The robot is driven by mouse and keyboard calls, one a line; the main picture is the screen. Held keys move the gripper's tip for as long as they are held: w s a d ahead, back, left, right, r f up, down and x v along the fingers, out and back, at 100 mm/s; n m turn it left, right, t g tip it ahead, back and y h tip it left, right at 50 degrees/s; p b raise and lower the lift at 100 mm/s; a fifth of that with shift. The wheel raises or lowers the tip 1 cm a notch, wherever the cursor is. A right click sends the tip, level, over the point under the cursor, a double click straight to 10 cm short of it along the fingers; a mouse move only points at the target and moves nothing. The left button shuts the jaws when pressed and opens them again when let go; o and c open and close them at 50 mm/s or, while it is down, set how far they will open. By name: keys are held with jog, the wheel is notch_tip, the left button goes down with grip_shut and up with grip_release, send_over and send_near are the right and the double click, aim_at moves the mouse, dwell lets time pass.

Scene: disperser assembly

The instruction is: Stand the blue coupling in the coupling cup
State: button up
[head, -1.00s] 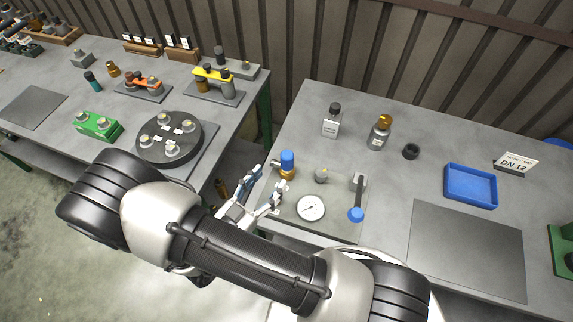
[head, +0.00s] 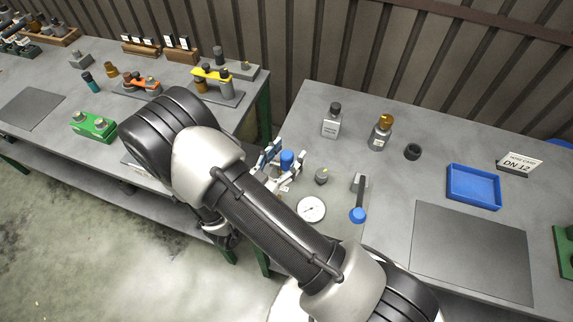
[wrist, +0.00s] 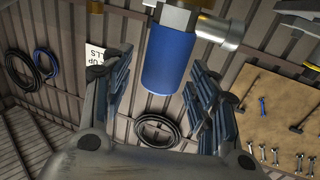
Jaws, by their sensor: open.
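The blue coupling (head: 287,159) is a short blue cylinder standing upright on a metal fitting at the left end of the right-hand table. In the wrist view, which looks upside down, the blue coupling (wrist: 168,62) hangs from a hexagonal metal part with a side port. My gripper (head: 284,166) is open around the coupling, with a finger on either side. In the wrist view my gripper (wrist: 158,82) shows gaps between the fingers and the blue cylinder. I cannot tell which thing is the coupling cup; a small grey round fitting (head: 321,176) stands to the right.
A round white gauge (head: 311,209) and a blue-ended lever (head: 357,215) are close to my gripper's right. A grey mat (head: 470,252) is bare.

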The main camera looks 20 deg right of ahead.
jog(key=shift+c, duration=0.4)
grip_shut()
